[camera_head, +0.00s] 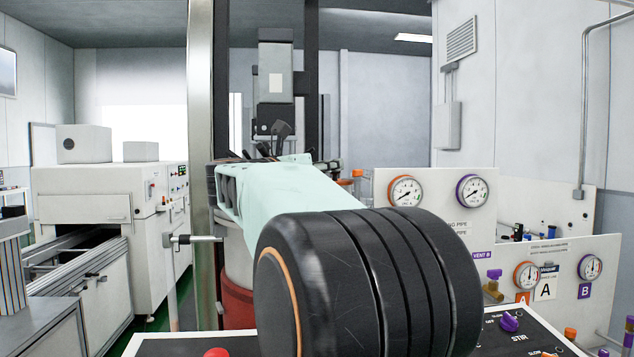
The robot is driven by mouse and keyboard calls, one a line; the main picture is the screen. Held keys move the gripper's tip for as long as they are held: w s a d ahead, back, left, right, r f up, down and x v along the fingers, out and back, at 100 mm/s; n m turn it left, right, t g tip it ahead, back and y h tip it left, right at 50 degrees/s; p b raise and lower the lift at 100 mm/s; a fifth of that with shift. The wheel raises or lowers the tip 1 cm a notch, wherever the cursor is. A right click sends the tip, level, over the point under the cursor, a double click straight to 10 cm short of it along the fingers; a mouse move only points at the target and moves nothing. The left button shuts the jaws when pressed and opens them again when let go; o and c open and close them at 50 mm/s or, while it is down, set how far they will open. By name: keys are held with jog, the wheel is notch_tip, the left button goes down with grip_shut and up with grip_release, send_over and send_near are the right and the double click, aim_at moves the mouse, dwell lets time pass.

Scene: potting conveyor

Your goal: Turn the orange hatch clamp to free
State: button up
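My arm fills the middle of the head view and reaches away from the camera. At its far end are small dark parts (268,157), where my gripper seems to be; its fingers cannot be made out, nor what they touch. Small orange parts (346,184) show just right of the arm, partly hidden by it. I cannot tell whether one of them is the hatch clamp or how it is turned. A pale vessel with a red lower part (238,306) stands behind the arm, mostly covered.
A panel with two gauges (405,192) stands right of the arm, and a lower panel marked A and B (566,290) stands farther right. A control box with a purple STIR knob (509,321) is in front. A metal post (201,110) rises left of the arm; a white conveyor machine (95,200) stands beyond.

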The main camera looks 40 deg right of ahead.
aim_at(358, 170)
jog(key=shift+s+d+f+m+g, duration=0.5)
jog(key=shift+d+f+m, duration=0.2)
jog(key=shift+m, duration=0.4)
jog(key=shift+d+r, duration=0.1)
jog(key=shift+d, duration=0.25)
jog(key=p+x, duration=0.1)
jog(key=x, duration=0.9)
jog(key=shift+w+p, duration=0.1)
jog(key=shift+p, duration=0.25)
jog(key=shift+c, duration=0.2)
grip_shut()
